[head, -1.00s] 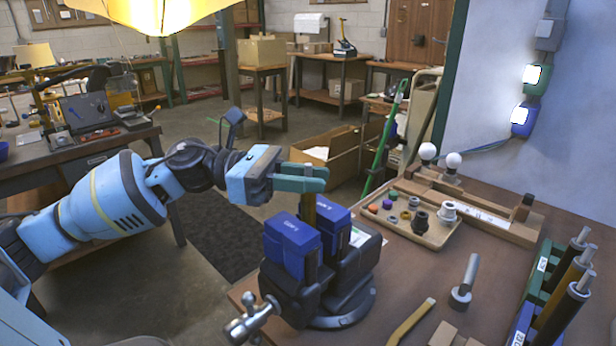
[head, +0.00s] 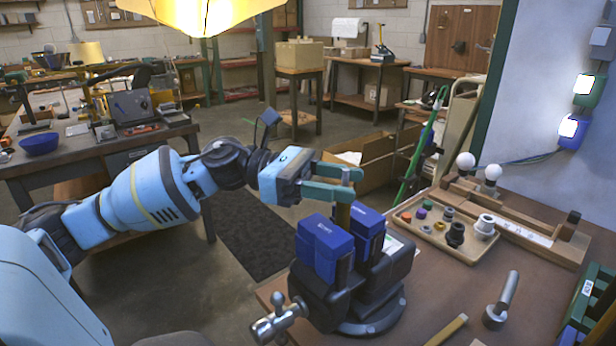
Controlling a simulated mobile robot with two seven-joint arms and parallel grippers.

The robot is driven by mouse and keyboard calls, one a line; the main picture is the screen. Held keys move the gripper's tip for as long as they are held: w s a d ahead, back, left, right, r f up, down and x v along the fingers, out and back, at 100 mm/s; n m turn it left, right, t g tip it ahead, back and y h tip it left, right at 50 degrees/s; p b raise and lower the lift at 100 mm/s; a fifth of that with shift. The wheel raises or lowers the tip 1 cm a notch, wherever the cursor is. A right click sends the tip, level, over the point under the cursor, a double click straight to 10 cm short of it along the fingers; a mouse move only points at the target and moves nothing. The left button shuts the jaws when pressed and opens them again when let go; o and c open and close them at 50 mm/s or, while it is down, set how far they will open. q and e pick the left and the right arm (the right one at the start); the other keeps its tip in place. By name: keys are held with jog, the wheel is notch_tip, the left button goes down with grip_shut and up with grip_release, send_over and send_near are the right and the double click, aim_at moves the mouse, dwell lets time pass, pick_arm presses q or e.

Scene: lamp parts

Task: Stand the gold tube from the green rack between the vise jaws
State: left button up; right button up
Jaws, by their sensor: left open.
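The gold tube (head: 343,214) stands roughly upright between the blue jaws of the vise (head: 323,248); its lower part is hidden by the jaws. My left gripper (head: 355,184) reaches in from the left at the tube's top end, above the jaws. Its green fingers are open, with a gap showing between them, one on the far side and one on the near side of the tube's top. Contact with the tube cannot be told. The green rack (head: 583,296) is cut off at the right edge. My right gripper is not in view.
A wooden tray (head: 408,217) of small parts lies behind the vise to the right. Bare bench lies right of the vise.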

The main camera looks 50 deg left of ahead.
pick_arm(q)
jog(key=shift+b+v, duration=0.3)
jog(key=shift+v, duration=3.25)
